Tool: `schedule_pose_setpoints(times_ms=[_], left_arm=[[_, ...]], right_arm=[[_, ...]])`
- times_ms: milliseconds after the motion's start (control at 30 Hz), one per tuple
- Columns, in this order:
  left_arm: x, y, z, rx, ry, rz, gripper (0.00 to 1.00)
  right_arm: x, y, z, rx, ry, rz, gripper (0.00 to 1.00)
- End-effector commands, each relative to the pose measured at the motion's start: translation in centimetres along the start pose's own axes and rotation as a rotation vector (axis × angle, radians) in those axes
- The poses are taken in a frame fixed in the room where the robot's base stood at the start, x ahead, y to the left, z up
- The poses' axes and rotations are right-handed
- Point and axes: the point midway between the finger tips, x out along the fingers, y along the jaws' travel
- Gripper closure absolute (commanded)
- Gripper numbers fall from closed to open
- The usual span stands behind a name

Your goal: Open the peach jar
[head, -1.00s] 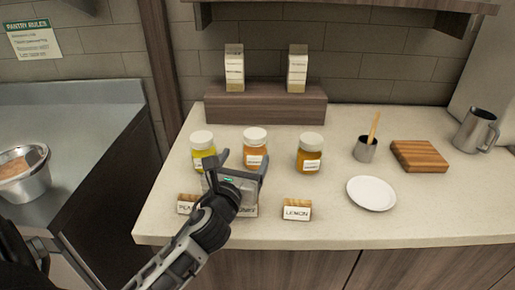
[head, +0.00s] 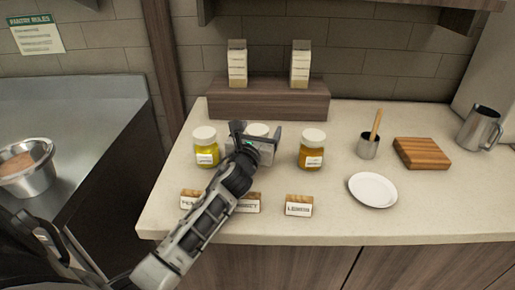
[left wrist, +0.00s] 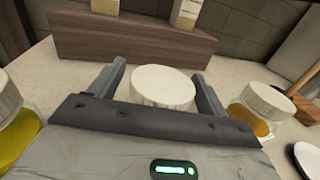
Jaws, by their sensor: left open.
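Three white-lidded jars stand in a row on the counter: a left jar (head: 206,147) with yellow contents, a middle jar (head: 257,130) and a right jar (head: 311,150) with orange contents. Their labels are too small to read. A wooden card starting "PEA" (head: 190,200) stands before the left jar; a "LEMON" card (head: 299,206) stands before the right one. My left gripper (head: 257,127) is open at the middle jar, hiding most of its body. In the left wrist view, the middle jar's lid (left wrist: 163,87) lies between the spread fingers. My right gripper is not in view.
A middle card (head: 248,204) is partly hidden by my arm. A wooden riser (head: 268,104) with two cartons stands behind the jars. To the right are a white plate (head: 372,190), a metal cup (head: 368,147), a wooden board (head: 421,153) and a metal pitcher (head: 478,128).

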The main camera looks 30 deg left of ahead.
Motion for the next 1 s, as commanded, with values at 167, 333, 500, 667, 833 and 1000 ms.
schedule_pose_setpoints(times_ms=[167, 333, 500, 667, 833, 1000], left_arm=[[0.0, 0.0, 0.0, 0.000, 0.000, 0.000, 0.46], [-0.1, 0.0, 0.0, 0.000, 0.000, 0.000, 0.80], [-0.1, 0.0, 0.1, -0.001, -0.002, 0.000, 0.80], [-0.1, 0.0, 0.1, 0.000, -0.001, 0.000, 0.80], [0.0, 0.1, 1.0, 0.001, -0.004, 0.000, 0.81], [-0.2, 0.0, 4.1, 0.005, -0.010, -0.002, 0.81]], right_arm=[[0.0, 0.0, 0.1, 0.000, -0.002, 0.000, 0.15], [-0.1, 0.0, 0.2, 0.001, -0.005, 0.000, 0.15], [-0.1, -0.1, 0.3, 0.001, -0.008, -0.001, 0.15], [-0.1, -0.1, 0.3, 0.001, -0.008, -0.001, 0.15], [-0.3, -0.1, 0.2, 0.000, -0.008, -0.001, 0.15], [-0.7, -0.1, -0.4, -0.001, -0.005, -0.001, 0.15]])
